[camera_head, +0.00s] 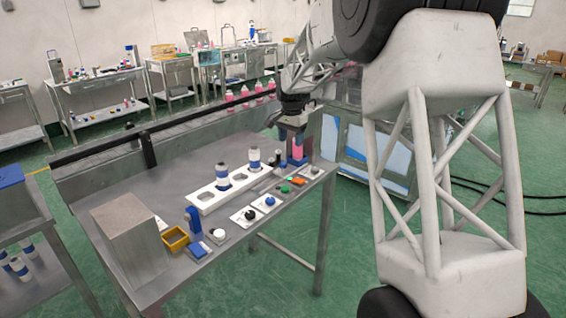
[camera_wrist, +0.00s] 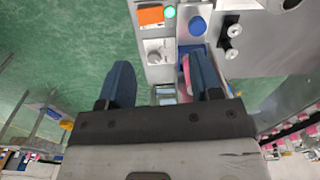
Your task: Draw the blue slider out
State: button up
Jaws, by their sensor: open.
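My gripper (camera_head: 292,121) is at the far right end of the workbench, just above a blue fixture (camera_head: 297,162) with a pink bottle (camera_head: 298,146) in it. In the wrist view my gripper (camera_wrist: 160,66) has its two blue fingers wide apart with nothing between them. A blue part (camera_wrist: 186,50), perhaps the slider, shows just beyond the right finger, with pink beside it. The right finger hides much of both. A round blue knob (camera_wrist: 197,23) is farther along the same metal plate. Which blue part is the slider, I cannot tell for sure.
A white rack (camera_head: 232,187) holds blue-and-white cans. Several buttons, including a green one (camera_head: 285,189) and an orange one (camera_head: 298,181), line the front edge. A yellow bin (camera_head: 175,238) and metal box (camera_head: 130,240) stand at left. A conveyor with pink bottles (camera_head: 245,92) runs behind.

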jog(key=m, duration=0.1)
send_over(283, 163)
notch_tip(283, 163, down, 6)
jog(key=shift+r, duration=0.1)
jog(key=shift+f, duration=3.95)
jog(key=shift+c, duration=0.4)
grip_shut()
